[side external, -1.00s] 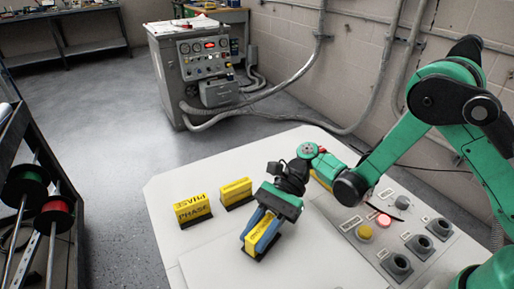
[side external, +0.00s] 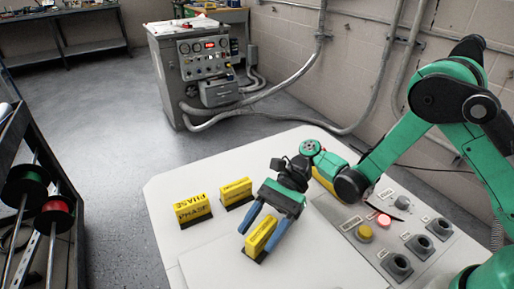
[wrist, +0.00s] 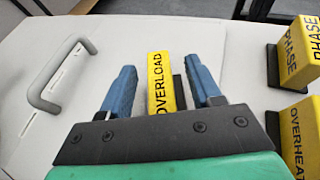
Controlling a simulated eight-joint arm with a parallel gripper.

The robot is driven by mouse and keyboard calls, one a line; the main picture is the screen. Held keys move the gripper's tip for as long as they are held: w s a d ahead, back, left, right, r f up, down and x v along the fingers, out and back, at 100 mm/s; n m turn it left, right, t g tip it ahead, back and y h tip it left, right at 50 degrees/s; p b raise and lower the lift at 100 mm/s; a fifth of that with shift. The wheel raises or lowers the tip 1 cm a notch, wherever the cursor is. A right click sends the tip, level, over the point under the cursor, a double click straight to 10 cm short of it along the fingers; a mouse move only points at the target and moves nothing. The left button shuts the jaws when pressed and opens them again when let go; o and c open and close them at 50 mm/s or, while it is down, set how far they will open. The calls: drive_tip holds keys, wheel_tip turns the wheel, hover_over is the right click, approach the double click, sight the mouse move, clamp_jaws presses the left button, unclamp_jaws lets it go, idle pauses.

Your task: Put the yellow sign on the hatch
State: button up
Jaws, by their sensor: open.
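A yellow sign reading OVERLOAD (wrist: 160,82) stands upright on a dark base on the pale surface. It also shows in the side external view (side external: 261,236). My gripper (side external: 257,241) is open, with its two blue fingers on either side of this sign. In the wrist view my gripper (wrist: 160,72) shows gaps between both fingers and the sign. The hatch appears to be the pale panel (side external: 205,264) with a faint edge; the sign seems to stand on it. A grey handle (wrist: 60,75) rises from the pale surface at the left.
Two other yellow signs stand to the left, a PHASE sign (side external: 193,210) and an OVERHEAT sign (side external: 236,191). A spool rack (side external: 45,205) stands at far left.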

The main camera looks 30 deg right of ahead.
drive_tip(key=v, duration=0.6)
drive_tip(key=shift+w+d+r, duration=0.1)
drive_tip(key=shift+d+r, duration=0.05)
drive_tip(key=s+d+r+n+t+h, duration=0.4)
drive_tip(key=d+r+n+t+h, duration=0.4)
drive_tip(key=d+n+t+h, duration=0.4)
drive_tip(key=shift+r+n, duration=0.2)
drive_tip(key=shift+n, duration=0.6)
